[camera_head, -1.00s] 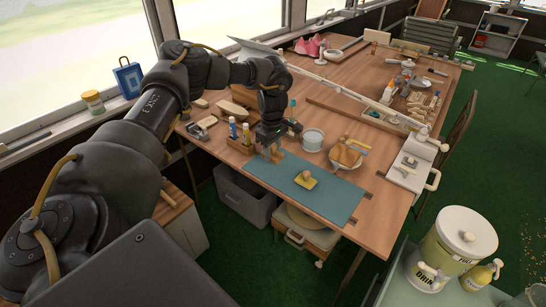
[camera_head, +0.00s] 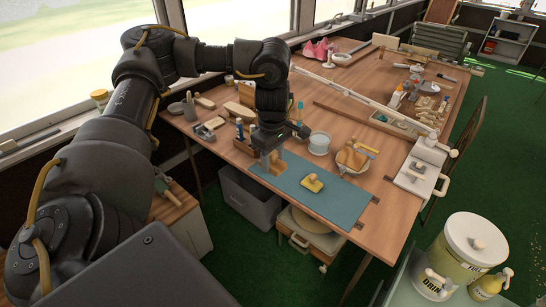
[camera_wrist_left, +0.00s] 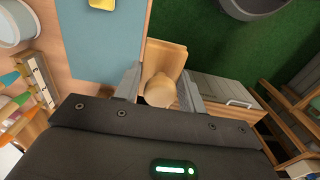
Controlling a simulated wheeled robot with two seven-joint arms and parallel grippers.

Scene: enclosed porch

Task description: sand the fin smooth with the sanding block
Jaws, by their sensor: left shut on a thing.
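My left gripper (camera_head: 273,160) is at the mat's left end, left of the yellow block. In the left wrist view this piece shows beyond the mat's edge, against the floor. Its lower contact is unclear. My right gripper is not in view.
A grey bin (camera_head: 250,198) and a drawer unit (camera_head: 308,237) are below the table edge. The mat's right end is clear.

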